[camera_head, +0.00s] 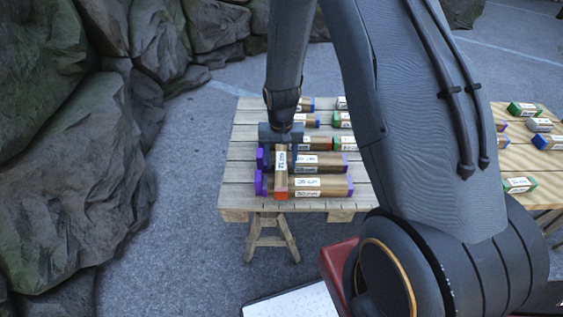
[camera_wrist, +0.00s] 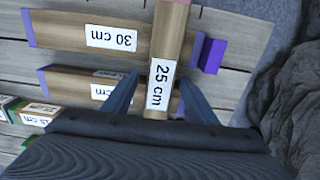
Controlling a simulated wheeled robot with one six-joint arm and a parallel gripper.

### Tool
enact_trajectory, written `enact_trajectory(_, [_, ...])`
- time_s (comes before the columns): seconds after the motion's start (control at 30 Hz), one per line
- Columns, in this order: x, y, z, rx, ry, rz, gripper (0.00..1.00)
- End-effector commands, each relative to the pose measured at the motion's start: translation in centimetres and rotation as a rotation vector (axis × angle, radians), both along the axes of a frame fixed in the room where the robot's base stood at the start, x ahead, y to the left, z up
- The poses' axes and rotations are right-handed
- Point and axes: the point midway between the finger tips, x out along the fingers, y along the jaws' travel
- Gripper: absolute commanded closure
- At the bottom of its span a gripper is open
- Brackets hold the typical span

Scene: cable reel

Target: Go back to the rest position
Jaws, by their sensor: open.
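My gripper (camera_head: 282,140) is low over the left part of a wooden table (camera_head: 236,190). In the wrist view its two fingers (camera_wrist: 155,95) are apart, one on each side of a wooden bar labelled 25 cm (camera_wrist: 172,35). That bar lies across two purple-ended bars and shows an orange end in the head view (camera_head: 281,190). The upper crossed bar in the wrist view is labelled 30 cm (camera_wrist: 65,33). The lower one (camera_wrist: 65,84) has its label partly hidden by a finger. Whether the fingers touch the 25 cm bar I cannot tell.
More bars with blue, green and red ends lie farther back on the table, partly behind my arm. A second table (camera_head: 548,172) with several short blocks stands at the right. Large rocks (camera_head: 70,170) fill the left. Grey ground (camera_head: 190,240) between rocks and table is clear.

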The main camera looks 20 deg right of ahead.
Motion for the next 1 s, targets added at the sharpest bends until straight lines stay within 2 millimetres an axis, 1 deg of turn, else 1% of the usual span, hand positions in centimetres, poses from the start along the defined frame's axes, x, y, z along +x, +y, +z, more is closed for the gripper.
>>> enact_trajectory(0.2, [0.2,0.0,3.1,-0.001,-0.005,0.0,0.47])
enact_trajectory(0.4, [0.1,0.0,5.8,0.0,-0.003,0.0,0.47])
enact_trajectory(0.57, [0.1,0.0,6.9,0.0,-0.002,0.0,0.47])
enact_trajectory(0.77, [-0.1,0.0,7.3,0.0,-0.001,0.002,0.47])
enact_trajectory(0.87, [-0.7,0.0,8.4,0.0,-0.006,0.019,0.47])
enact_trajectory(0.97, [-2.4,0.0,10.7,0.0,-0.014,0.054,0.47])
enact_trajectory(1.0, [-3.3,0.1,11.8,0.0,-0.018,0.072,0.47])
